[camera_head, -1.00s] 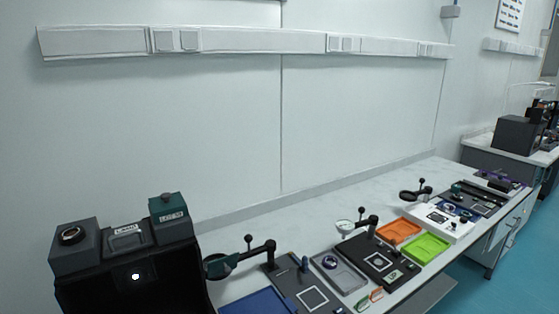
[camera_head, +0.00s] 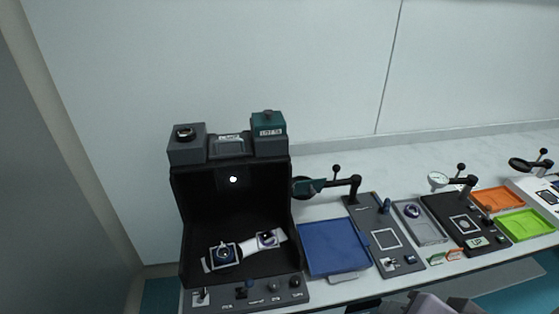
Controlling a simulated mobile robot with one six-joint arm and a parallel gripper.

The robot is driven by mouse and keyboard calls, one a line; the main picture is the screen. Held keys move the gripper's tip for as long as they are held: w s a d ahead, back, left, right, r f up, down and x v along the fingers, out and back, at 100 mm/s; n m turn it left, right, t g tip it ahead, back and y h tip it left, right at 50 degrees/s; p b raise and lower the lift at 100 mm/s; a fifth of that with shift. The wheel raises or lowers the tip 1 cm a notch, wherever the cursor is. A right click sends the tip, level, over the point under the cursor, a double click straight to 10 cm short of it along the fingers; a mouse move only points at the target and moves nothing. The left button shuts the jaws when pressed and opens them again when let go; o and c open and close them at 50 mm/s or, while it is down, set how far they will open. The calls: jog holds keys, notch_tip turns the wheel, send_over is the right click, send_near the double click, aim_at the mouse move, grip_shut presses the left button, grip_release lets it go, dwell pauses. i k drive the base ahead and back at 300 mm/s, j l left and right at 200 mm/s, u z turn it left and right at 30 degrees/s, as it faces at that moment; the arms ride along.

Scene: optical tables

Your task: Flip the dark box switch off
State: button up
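The dark box (camera_head: 186,215) stands open at the front on the left of the bench in the head view. A small round white light (camera_head: 233,180) glows on its inner back wall. Its front control panel (camera_head: 225,303) carries a silver lever switch (camera_head: 200,296) at the left end and several small dark knobs towards the right. The lever is too small to read its position surely. Two watch-like items with dark round faces, a left one (camera_head: 222,254) and a right one (camera_head: 267,239), lie inside on pale strips. My gripper cannot be made out.
A blue tray (camera_head: 333,247) lies right of the dark box, below a jointed magnifier arm (camera_head: 340,182). Farther right are a grey tray (camera_head: 419,222), orange tray (camera_head: 497,199) and green tray (camera_head: 525,224). A pale grey shape, possibly my arm, shows at the bottom edge.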

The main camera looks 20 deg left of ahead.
aim_at(204, 292)
jog(key=u, duration=1.05)
